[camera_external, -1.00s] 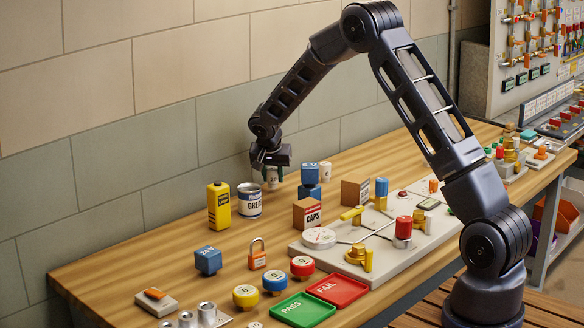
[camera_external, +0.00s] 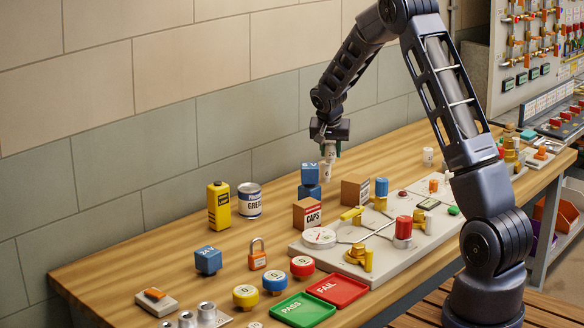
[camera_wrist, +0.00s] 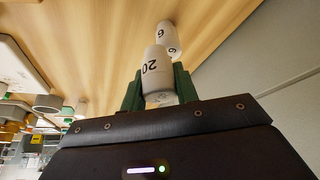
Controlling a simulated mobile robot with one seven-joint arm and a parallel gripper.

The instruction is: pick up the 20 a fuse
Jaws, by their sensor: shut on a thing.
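The 20 A fuse (camera_wrist: 157,70) is a white cylinder marked "20", seen between the green fingers of my gripper (camera_wrist: 158,92) in the wrist view. In the external view my gripper (camera_external: 329,140) is shut on this fuse (camera_external: 331,153), above the back part of the bench. A second white fuse (camera_wrist: 166,36), marked "6", is just beyond it in the wrist view. In the external view this other fuse (camera_external: 325,171) stands below the held one, partly covered, beside stacked blue blocks.
The blue blocks (camera_external: 311,174) and a CAPS box (camera_external: 307,213) are close by. Another white cylinder (camera_external: 428,157) stands farther right. A grease can (camera_external: 249,200) and yellow container (camera_external: 219,205) are at left. The bench (camera_external: 120,265) has bare wood at front left.

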